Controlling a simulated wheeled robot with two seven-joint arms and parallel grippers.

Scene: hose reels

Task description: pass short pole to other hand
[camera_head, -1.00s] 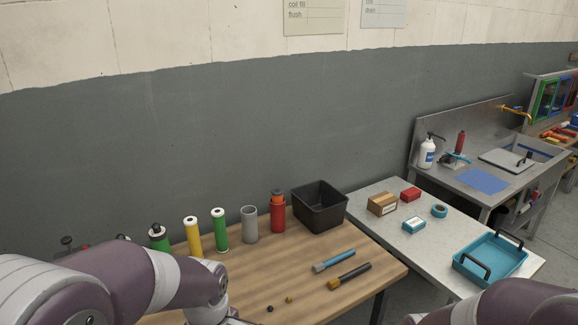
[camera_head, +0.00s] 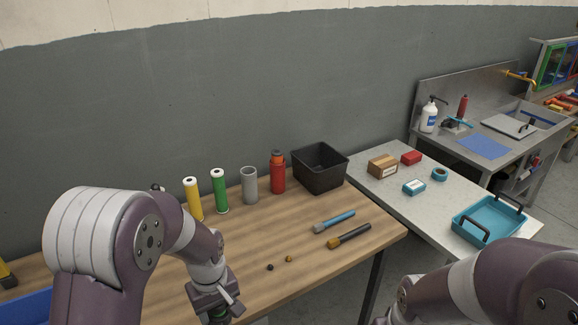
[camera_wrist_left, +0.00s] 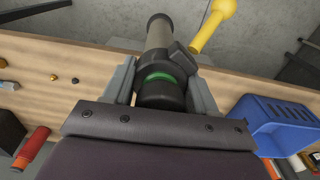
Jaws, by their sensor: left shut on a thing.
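The short pole is a dark grey cylinder with a green band, gripped in my left gripper (camera_head: 215,305). In the left wrist view the dark pole (camera_wrist_left: 159,40) sits between the two fingers of my left gripper (camera_wrist_left: 162,88) and points away from the palm.
On the wooden table (camera_head: 300,268) stand yellow (camera_head: 193,200), green (camera_head: 220,192), grey (camera_head: 249,187) and red (camera_head: 277,173) cylinders and a black bin (camera_head: 320,184). Two brushes (camera_head: 335,222) lie near the front. A blue basket (camera_wrist_left: 283,122) lies beside the gripper in the wrist view.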

